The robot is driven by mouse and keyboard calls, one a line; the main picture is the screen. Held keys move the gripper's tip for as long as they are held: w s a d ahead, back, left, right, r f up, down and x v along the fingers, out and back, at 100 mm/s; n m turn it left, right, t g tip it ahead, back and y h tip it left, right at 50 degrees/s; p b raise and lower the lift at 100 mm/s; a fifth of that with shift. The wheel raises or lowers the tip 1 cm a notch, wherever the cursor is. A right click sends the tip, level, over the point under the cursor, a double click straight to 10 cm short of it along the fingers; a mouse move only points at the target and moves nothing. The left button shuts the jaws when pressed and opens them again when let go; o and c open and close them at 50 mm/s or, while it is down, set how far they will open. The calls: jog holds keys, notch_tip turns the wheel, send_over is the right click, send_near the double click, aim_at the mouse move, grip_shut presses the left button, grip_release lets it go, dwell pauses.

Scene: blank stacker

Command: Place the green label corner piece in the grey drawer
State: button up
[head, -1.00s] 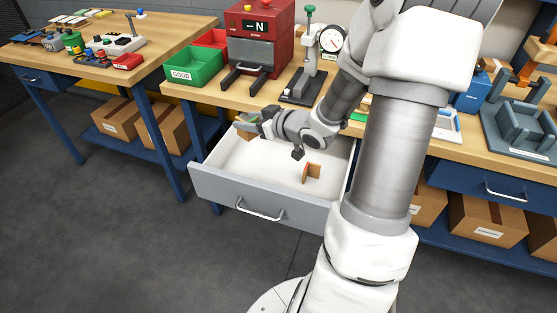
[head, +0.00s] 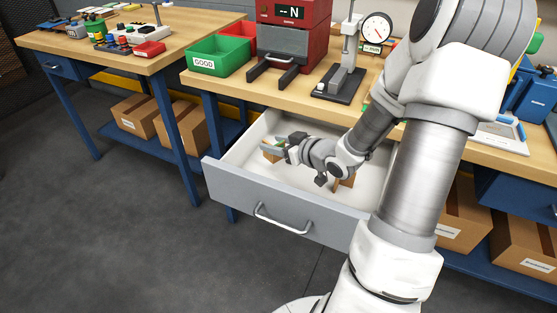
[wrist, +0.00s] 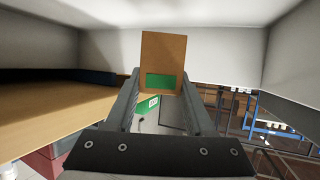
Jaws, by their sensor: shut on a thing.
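A brown corner piece with a green label (wrist: 163,50) is between my gripper's fingers (wrist: 161,82) in the wrist view. In the head view, the held piece (head: 270,157) shows below my gripper (head: 274,146), inside the left part of the open grey drawer (head: 278,214). The gripper is shut on it, low within the drawer walls. I cannot tell whether the piece touches the drawer floor. The drawer's white interior shows at the top of the wrist view.
Another brown corner piece (head: 345,184) stands in the drawer to the right, partly hidden by my arm. The workbench (head: 236,88) above carries a green bin (head: 215,58), a red press (head: 292,42) and a dial gauge (head: 376,28). The drawer floor between the pieces is mostly clear.

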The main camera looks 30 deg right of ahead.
jog(key=shift+f+b, duration=0.8)
jog(key=shift+f, duration=1)
jog(key=shift+f, duration=0.1)
jog(key=shift+f, duration=0.15)
jog(key=o, duration=1.3)
jog(key=shift+r, duration=0.2)
